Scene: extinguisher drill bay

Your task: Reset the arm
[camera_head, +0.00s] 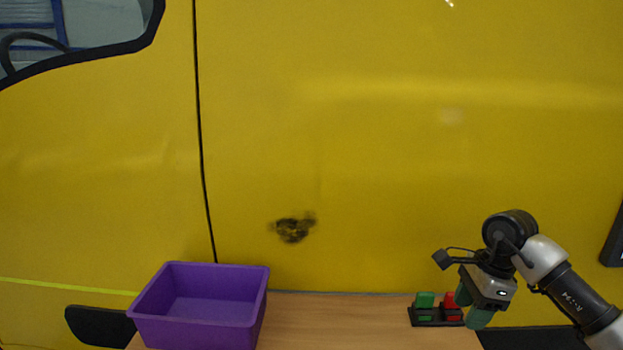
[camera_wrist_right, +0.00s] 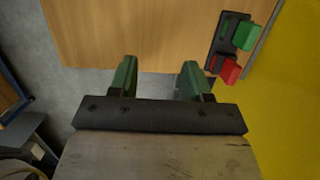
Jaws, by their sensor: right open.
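My right gripper (camera_head: 472,306) is at the right of the head view, above the table's right end. Its green fingers are open with nothing between them, as the right wrist view (camera_wrist_right: 158,80) also shows. My right arm comes in from the right edge. Just left of the gripper in the head view is a black base (camera_head: 436,321) with a green block (camera_head: 425,299) and a red block (camera_head: 449,299) on it. The gripper partly covers the red side. In the right wrist view the green block (camera_wrist_right: 243,36) and red block (camera_wrist_right: 231,72) are beyond the fingers to the right. My left gripper is not seen.
An empty purple bin (camera_head: 205,335) stands at the left end of the wooden table (camera_head: 340,325). The table between bin and black base is clear. A yellow vehicle side (camera_head: 400,150) with a dark smudge (camera_head: 293,228) rises behind the table.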

